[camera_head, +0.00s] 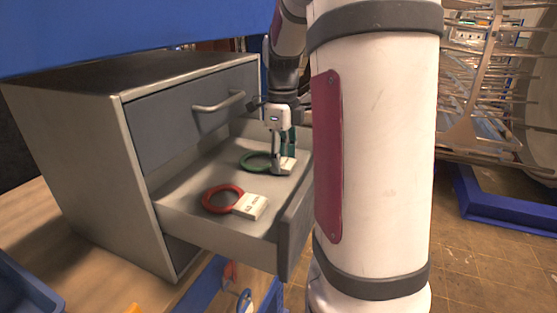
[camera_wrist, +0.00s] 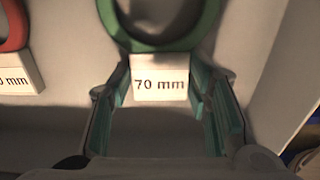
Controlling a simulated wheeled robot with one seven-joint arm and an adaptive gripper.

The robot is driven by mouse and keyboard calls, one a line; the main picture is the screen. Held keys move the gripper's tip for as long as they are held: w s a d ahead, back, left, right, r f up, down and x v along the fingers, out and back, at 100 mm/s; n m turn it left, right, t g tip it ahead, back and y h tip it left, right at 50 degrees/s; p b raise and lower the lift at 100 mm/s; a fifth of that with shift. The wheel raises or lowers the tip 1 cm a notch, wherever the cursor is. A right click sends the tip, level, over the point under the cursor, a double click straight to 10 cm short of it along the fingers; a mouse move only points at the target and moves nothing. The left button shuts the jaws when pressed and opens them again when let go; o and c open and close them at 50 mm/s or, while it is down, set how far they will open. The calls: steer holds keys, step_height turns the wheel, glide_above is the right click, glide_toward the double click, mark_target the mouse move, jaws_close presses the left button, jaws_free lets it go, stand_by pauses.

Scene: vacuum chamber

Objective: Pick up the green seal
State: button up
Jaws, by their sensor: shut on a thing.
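The green seal (camera_head: 256,162) is a ring with a white label block in the open drawer. In the wrist view the ring (camera_wrist: 158,42) is cut off by the top edge, and its block (camera_wrist: 160,80) reads "70 mm". My gripper (camera_head: 281,168) reaches down into the drawer at the block. In the wrist view my gripper (camera_wrist: 160,92) has its teal-padded fingers on both sides of the block, shut on it. The seal appears to be at the drawer floor; any gap beneath it cannot be told.
A red seal (camera_head: 222,199) with a white block lies nearer in the same drawer (camera_head: 185,215). It also shows in the wrist view (camera_wrist: 14,28). The cabinet (camera_head: 70,130) has a closed upper drawer with a handle (camera_head: 218,101) above. The drawer's front panel (camera_head: 295,228) stands at the right.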

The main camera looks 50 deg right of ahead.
steer(key=r, duration=0.2)
steer(key=r+b, duration=0.1)
steer(key=r, duration=0.4)
steer(key=shift+a+b, duration=0.25)
steer(key=shift+b, duration=0.15)
steer(key=s+a+b, duration=0.1)
steer(key=s+a, duration=0.1)
steer(key=a, duration=0.3)
steer(key=s+a+b, duration=0.1)
steer(key=s+a, duration=0.1)
steer(key=a, duration=0.4)
steer(key=s+a+b, duration=0.1)
steer(key=s+a, duration=0.1)
steer(key=a, duration=0.3)
steer(key=shift+a+b, duration=0.25)
steer(key=shift+b, duration=0.05)
